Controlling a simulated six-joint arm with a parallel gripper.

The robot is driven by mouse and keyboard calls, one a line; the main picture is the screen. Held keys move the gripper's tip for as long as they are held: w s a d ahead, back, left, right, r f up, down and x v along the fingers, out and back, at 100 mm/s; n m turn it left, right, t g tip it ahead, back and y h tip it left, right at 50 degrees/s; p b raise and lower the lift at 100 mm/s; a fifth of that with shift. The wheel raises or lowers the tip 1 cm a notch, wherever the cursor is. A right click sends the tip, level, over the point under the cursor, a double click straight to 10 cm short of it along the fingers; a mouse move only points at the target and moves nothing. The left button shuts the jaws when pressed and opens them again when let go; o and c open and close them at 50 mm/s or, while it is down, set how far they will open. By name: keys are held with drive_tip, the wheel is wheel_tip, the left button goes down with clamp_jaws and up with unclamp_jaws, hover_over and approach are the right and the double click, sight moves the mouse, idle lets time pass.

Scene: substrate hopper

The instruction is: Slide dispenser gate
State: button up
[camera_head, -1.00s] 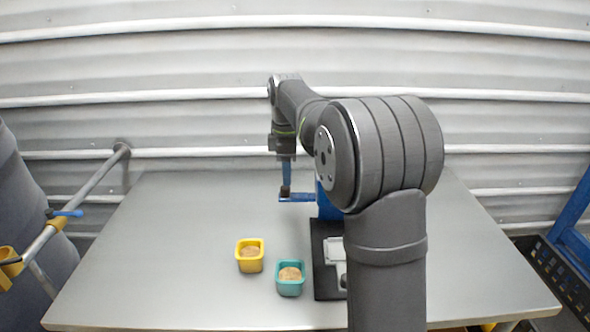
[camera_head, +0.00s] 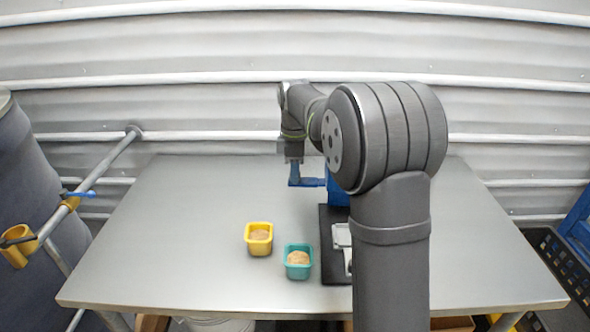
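The dispenser stands right of the table's middle, mostly hidden behind my arm. Its blue body (camera_head: 338,192) shows beside the arm, above a black base (camera_head: 330,270). A blue bar (camera_head: 310,182) sticks out to the left from the body, with a short blue upright piece at its left end. Whether this bar is the gate I cannot tell. My gripper (camera_head: 293,160) points down right over the upright piece and seems to meet it. The fingers are too small and dark to tell whether they are open or shut.
A yellow cup (camera_head: 259,250) and a teal cup (camera_head: 299,271) with tan contents stand left of the base. The left part of the table (camera_head: 180,240) is clear. A grey rail (camera_head: 105,170) is at left, a black crate (camera_head: 560,260) at right.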

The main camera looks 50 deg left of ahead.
sight(307, 180)
drive_tip(key=shift+w+d, duration=0.1)
idle(0.3)
drive_tip(key=shift+w+d, duration=1.05)
drive_tip(key=shift+d, duration=0.05)
drive_tip(key=o, duration=0.7)
drive_tip(key=shift+c, duration=0.2)
wheel_tip(307, 180, up, 7)
